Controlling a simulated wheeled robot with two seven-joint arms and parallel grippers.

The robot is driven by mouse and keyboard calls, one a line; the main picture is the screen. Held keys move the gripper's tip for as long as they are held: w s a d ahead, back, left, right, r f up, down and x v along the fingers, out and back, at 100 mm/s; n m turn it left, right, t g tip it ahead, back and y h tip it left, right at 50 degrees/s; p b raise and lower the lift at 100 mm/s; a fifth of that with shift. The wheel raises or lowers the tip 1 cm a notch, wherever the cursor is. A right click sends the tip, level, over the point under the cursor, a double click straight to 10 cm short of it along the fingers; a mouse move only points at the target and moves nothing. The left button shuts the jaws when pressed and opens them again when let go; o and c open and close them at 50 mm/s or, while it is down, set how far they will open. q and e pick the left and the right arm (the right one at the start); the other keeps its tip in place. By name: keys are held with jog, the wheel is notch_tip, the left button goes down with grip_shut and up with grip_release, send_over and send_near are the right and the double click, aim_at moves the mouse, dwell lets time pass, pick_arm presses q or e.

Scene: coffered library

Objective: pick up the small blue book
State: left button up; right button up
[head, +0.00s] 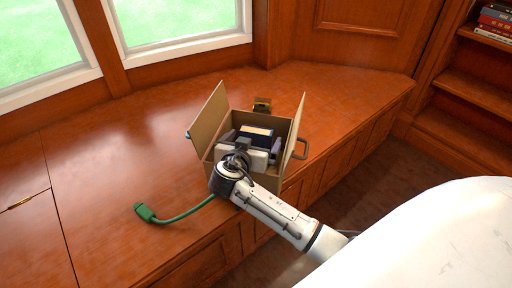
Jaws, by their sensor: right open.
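An open cardboard box (270,181) stands on the wooden window seat with its flaps up. Inside it, a small dark blue item with a cream face (257,131), which looks like the small blue book, shows near the far wall. My right gripper (252,140) reaches into the box's mouth from the near side, its dark fingers apart around or just in front of that item. I cannot tell whether they touch it. The gripper's white body and wrist hide the lower part of the item and much of the box's inside. My left gripper is out of view.
A green cable with a plug (146,212) lies on the seat left of the box. The seat (110,140) is clear at left.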

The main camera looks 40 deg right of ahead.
jog(key=c, duration=1.6)
jog(key=shift+r, duration=0.1)
jog(key=shift+c, duration=0.8)
